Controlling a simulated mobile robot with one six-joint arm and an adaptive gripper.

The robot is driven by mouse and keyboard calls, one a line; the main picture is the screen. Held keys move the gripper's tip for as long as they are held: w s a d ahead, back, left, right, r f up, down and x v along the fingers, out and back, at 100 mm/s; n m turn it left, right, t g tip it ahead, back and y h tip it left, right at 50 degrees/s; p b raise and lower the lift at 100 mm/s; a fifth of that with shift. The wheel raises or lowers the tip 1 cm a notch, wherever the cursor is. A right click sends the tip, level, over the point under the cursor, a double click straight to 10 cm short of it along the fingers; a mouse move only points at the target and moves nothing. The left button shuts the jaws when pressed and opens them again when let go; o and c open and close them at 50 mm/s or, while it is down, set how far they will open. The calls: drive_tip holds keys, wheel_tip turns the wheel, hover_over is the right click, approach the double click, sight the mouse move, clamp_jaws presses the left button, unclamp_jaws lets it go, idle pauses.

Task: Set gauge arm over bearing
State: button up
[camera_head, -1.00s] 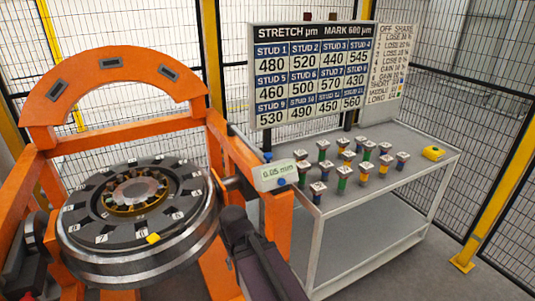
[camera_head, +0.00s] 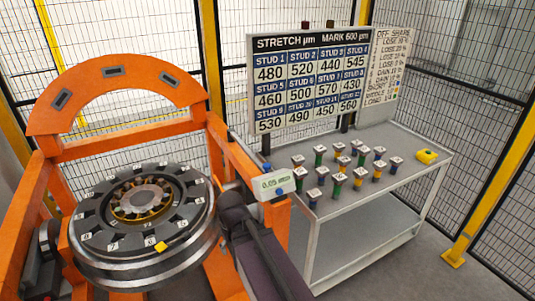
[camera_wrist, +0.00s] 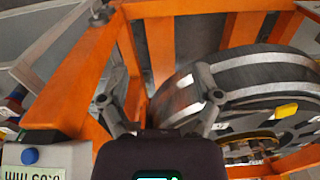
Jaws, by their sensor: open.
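The wheel with a numbered dark ring (camera_head: 102,243) lies flat in the orange gantry, with the gold and grey bearing (camera_head: 143,203) at its centre. The wheel's rim also shows in the wrist view (camera_wrist: 255,72). A pale gauge box reading 0.05 mm (camera_head: 272,183) sits at the gantry's right side; it is upside down at the lower left in the wrist view (camera_wrist: 35,160). I cannot clearly make out the gauge arm. My gripper (camera_wrist: 160,99) is open and empty, its fingers spread beside the wheel's rim. Its fingertips are not clear in the head view.
An orange arch (camera_head: 115,85) stands behind the wheel, and an orange side beam (camera_head: 235,155) lies close to my arm. Mesh fencing encloses the area.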

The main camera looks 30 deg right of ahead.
wheel_tip(320, 180, up, 14)
drive_tip(key=w+p, duration=0.2)
drive_tip(key=p, duration=1.1)
wheel_tip(320, 180, up, 7)
drive_tip(key=n+t+y+p, duration=0.3)
drive_tip(key=n+p, duration=0.3)
drive_tip(key=n, duration=0.3)
hover_over(267, 165)
drive_tip(key=s+d, duration=0.4)
drive_tip(key=shift+w+d+r, duration=0.1)
drive_tip(key=shift+w+r, duration=0.05)
drive_tip(key=shift+w, duration=0.1)
drive_tip(key=shift+f+b, duration=0.2)
drive_tip(key=shift+b, duration=0.25)
drive_tip(key=b+x, duration=1.2)
drive_tip(key=x, duration=0.1)
drive_tip(key=shift+a+f, duration=0.1)
drive_tip(key=shift+a, duration=0.2)
